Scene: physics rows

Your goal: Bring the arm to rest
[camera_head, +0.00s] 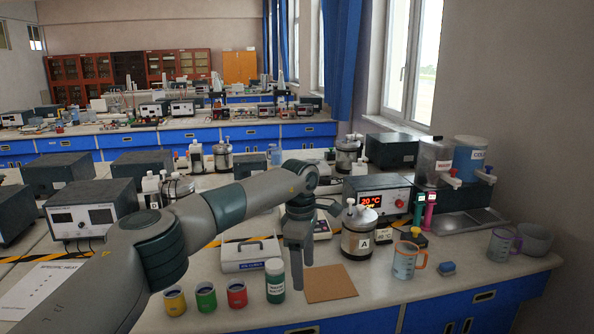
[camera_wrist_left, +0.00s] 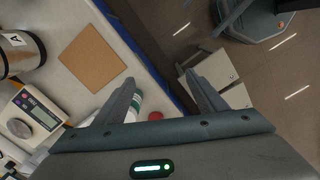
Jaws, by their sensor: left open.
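My left arm comes in from the left in the head view, and its left gripper (camera_head: 297,268) points down over the front part of the bench, beside a green jar with a white label (camera_head: 275,281) and a brown square mat (camera_head: 330,283). The mat also shows there (camera_wrist_left: 92,57), bare. My right gripper is not in view.
Yellow (camera_head: 174,301), green (camera_head: 206,297) and red (camera_head: 237,294) cups stand at the front edge. A metal vessel marked A (camera_head: 358,236), a clear mug (camera_head: 406,262), a blue block (camera_head: 446,268) and a purple-handled mug (camera_head: 501,245) stand to the right. A white case (camera_head: 250,256) lies behind.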

